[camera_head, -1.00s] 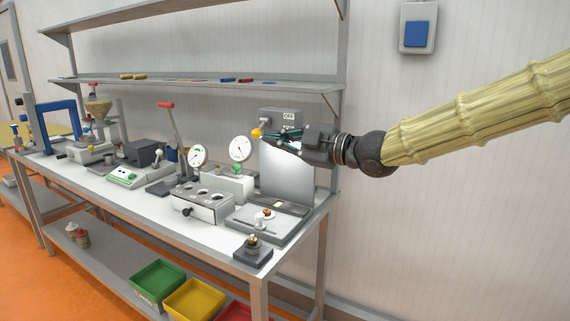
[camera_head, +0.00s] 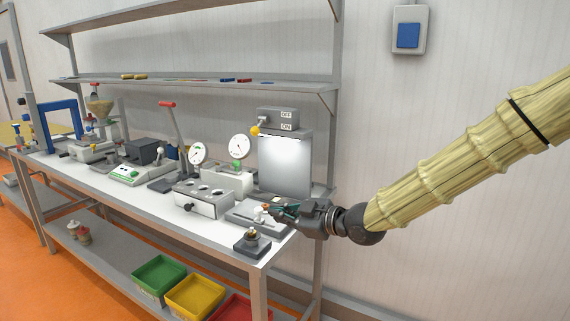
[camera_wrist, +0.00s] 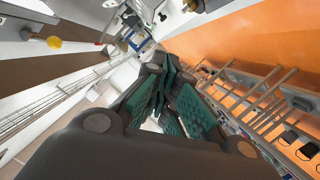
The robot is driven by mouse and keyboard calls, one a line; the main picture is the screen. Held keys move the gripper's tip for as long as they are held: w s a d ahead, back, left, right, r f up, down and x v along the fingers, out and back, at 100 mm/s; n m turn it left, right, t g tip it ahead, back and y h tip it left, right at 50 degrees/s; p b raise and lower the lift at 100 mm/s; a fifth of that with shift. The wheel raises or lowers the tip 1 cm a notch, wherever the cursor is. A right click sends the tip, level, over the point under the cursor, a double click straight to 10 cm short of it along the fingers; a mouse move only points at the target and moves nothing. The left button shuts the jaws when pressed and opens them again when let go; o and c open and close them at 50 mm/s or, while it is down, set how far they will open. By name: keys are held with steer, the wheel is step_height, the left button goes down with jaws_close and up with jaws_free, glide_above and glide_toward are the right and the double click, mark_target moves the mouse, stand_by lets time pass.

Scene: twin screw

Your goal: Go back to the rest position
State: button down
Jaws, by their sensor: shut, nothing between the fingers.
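My gripper (camera_head: 276,209) is at the right end of the workbench in the head view, over the grey plate fixture (camera_head: 245,216). Its dark fingers with green pads point left and partly cover that fixture. In the wrist view the green-padded fingers (camera_wrist: 166,90) come together at their tips, with nothing seen between them. The arm comes in from the right edge of the head view. Above and behind the gripper stands a panel (camera_head: 285,165) with a switch box (camera_head: 277,117) marked OFF and ON, with a yellow-knobbed lever.
A small dark block (camera_head: 252,244) sits at the bench's front right corner, close to the gripper. A shelf (camera_head: 200,84) runs above. Open space lies right of the bench, before the wall.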

steer(key=s+d+f+m+g+h, duration=0.1)
steer(key=s+d+f+m+h, duration=0.3)
steer(key=f, duration=0.8)
steer(key=s+d+f+m+g+p, duration=0.1)
steer(key=s+d+f+m, duration=0.15)
steer(key=s+f, duration=0.6)
steer(key=s+d+f+m+g+h, duration=0.1)
steer(key=s+d+f+m+h, duration=0.2)
steer(key=f, duration=1.1)
steer(key=s+d+f+m+g+h, duration=0.1)
steer(key=s+d+f, duration=0.3)
steer(key=s, duration=0.5)
steer(key=s+d+f+m+g+h+p, duration=0.1)
steer(key=s+d+f+m+g+h, duration=0.1)
steer(key=s+f, duration=0.5)
steer(key=s+d+f+m+g+h, duration=0.2)
steer(key=s+d+f+m, duration=0.3)
steer(key=s, duration=0.8)
steer(key=d+g, duration=0.1)
steer(key=d, duration=0.2)
steer(key=shift+f, duration=0.25)
